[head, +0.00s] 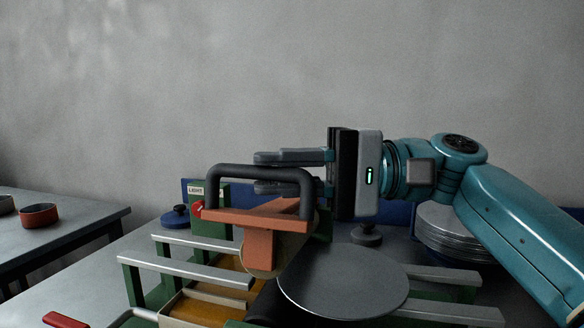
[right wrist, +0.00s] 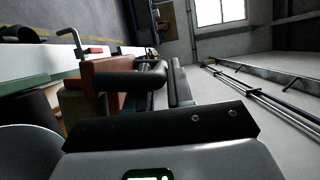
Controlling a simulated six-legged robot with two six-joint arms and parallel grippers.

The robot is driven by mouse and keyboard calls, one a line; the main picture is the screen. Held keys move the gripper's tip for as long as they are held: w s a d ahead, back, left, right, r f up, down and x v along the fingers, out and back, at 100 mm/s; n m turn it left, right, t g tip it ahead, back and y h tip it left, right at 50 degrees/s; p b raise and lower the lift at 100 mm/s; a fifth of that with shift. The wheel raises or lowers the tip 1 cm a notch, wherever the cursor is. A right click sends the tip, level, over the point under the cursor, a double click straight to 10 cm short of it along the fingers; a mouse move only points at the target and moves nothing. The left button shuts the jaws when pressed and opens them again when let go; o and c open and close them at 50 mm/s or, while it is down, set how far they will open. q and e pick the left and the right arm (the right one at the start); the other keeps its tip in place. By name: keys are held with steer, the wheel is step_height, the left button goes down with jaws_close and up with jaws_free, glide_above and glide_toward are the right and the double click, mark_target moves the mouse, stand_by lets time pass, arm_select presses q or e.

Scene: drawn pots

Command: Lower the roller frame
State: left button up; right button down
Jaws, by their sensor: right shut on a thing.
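The roller frame (head: 250,218) is an orange bracket with a dark looped handle (head: 222,170) on top. A tan roller end (head: 258,262) shows under it, over the machine bed between the rails. My right gripper (head: 266,172) comes in from the right with its fingers shut on the handle, one above and one below the bar. In the right wrist view the orange bracket (right wrist: 88,75) and the dark handle (right wrist: 130,79) show in front of the gripper body. Whether the roller touches what lies below it, I cannot tell. My left gripper is not in view.
A round grey plate (head: 343,282) lies right of the roller. A stack of plates (head: 455,243) stands behind, partly under my arm. Pale rails (head: 200,270) on green posts flank the bed. A red lever (head: 65,320) is at front left. A side table (head: 75,226) carries a red pot (head: 39,215).

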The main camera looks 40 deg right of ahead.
mark_target(275, 227)
steer(key=f+b, duration=0.1)
steer(key=s+a+f+n+b, duration=0.1)
steer(key=f, duration=0.1)
steer(key=f+n+b, duration=0.1)
steer(key=f, duration=0.1)
steer(key=shift+s+a+h, duration=0.15)
steer(key=shift+a+h, duration=0.2)
steer(key=shift+h, duration=0.05)
steer(key=shift+a+f+b, duration=0.1)
steer(key=shift+f+b, duration=0.3)
steer(key=shift+f+g, duration=0.1)
steer(key=shift+g, duration=0.2)
steer(key=c, duration=1.1)
jaws_free()
